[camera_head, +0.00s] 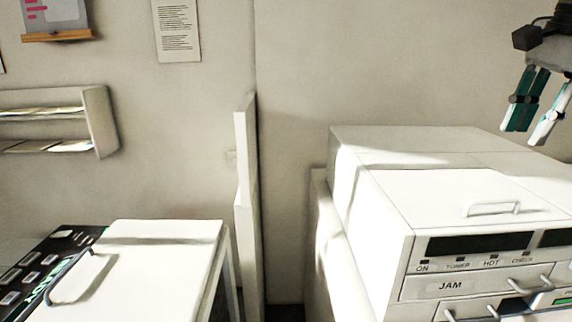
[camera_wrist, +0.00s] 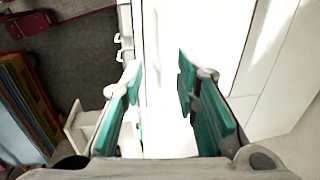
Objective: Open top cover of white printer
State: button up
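A large white printer-like machine (camera_head: 375,195) stands at the right in the head view. Its top cover (camera_head: 440,190) lies flat and looks closed, with a pale bar handle (camera_head: 491,209) near its front edge. My gripper (camera_head: 527,137) is at the upper right in the head view, above and apart from the machine, fingers pointing down. In the wrist view my gripper (camera_wrist: 159,72) is open, its teal fingers spread with nothing between them.
The machine's front has a dark strip (camera_head: 478,244), a JAM drawer (camera_head: 450,285) and bar handles. At left stands another unit with a white lid (camera_head: 150,255), a handle (camera_head: 85,277) and black key panel (camera_head: 38,260). A wall rack (camera_head: 100,122) hangs left.

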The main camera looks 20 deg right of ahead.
aim_at(489, 200)
jog(key=w+f, duration=0.1)
jog(key=f, duration=0.8)
jog(key=w+f, duration=0.1)
jog(key=f, duration=0.3)
jog(key=shift+w+d+f+p, duration=0.25)
jog(key=shift+w+d+p, duration=0.05)
jog(key=shift+w+d, duration=0.05)
grip_shut()
